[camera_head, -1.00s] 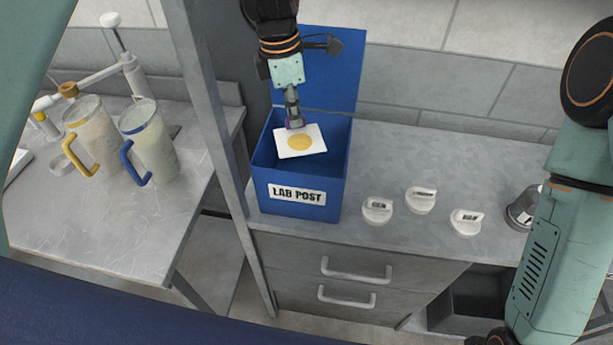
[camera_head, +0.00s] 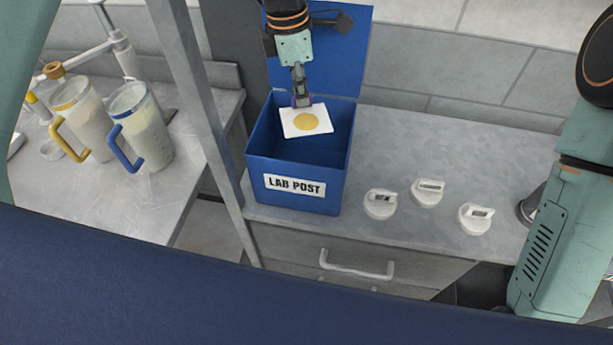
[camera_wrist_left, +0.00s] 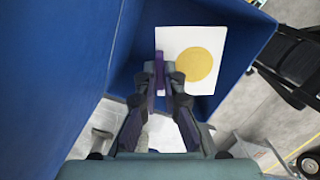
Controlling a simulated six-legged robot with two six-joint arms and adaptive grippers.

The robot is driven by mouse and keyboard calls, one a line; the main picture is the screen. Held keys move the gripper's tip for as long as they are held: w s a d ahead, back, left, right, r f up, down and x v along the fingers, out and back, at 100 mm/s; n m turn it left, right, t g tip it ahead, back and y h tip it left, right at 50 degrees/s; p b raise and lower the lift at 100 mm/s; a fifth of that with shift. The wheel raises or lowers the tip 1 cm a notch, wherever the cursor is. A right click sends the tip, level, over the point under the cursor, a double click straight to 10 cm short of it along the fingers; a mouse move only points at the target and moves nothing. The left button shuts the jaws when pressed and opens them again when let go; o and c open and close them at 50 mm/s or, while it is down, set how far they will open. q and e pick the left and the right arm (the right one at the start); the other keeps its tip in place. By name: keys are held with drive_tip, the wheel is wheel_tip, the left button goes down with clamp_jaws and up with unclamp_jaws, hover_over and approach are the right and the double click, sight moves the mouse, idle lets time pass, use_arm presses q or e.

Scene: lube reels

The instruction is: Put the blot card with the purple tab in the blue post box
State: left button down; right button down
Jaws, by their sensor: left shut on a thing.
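The blot card (camera_head: 306,122) is white with a yellow-brown round blot and a purple tab at its far edge. My left gripper (camera_head: 301,101) is shut on the tab and holds the card at the mouth of the blue post box (camera_head: 293,193). The box has its lid raised at the back and a "LAB POST" label on its front. In the left wrist view the card (camera_wrist_left: 197,62) hangs from the fingers (camera_wrist_left: 164,88), with blue box walls around it. My right gripper is not in view; only its arm shows at the right.
Several white round knobbed pieces (camera_head: 380,204) sit on the grey counter (camera_head: 420,160) right of the box. A grey post stands left of it. Two jugs with yellow and blue handles (camera_head: 145,130) stand on the left bench. A drawer (camera_head: 350,265) is below the counter.

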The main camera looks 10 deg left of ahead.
sight(300, 117)
use_arm(q)
drive_tip(key=f+b, duration=0.6)
drive_tip(key=f, duration=0.1)
drive_tip(key=shift+w+a+f, duration=0.1)
drive_tip(key=shift+w+a, duration=0.1)
drive_tip(key=shift+w, duration=0.1)
drive_tip(key=shift+s+d+f+b, duration=0.1)
drive_tip(key=shift+d+f+b, duration=0.05)
drive_tip(key=shift+f+b, duration=0.3)
drive_tip(key=f, duration=0.5)
drive_tip(key=shift+a+f, duration=0.2)
drive_tip(key=shift+f, duration=0.1)
drive_tip(key=shift+d+f, duration=0.1)
drive_tip(key=shift+f, duration=0.2)
drive_tip(key=f, duration=0.3)
drive_tip(key=shift+s+f, duration=0.1)
drive_tip(key=shift+s, duration=0.15)
drive_tip(key=shift+w+f, duration=0.35)
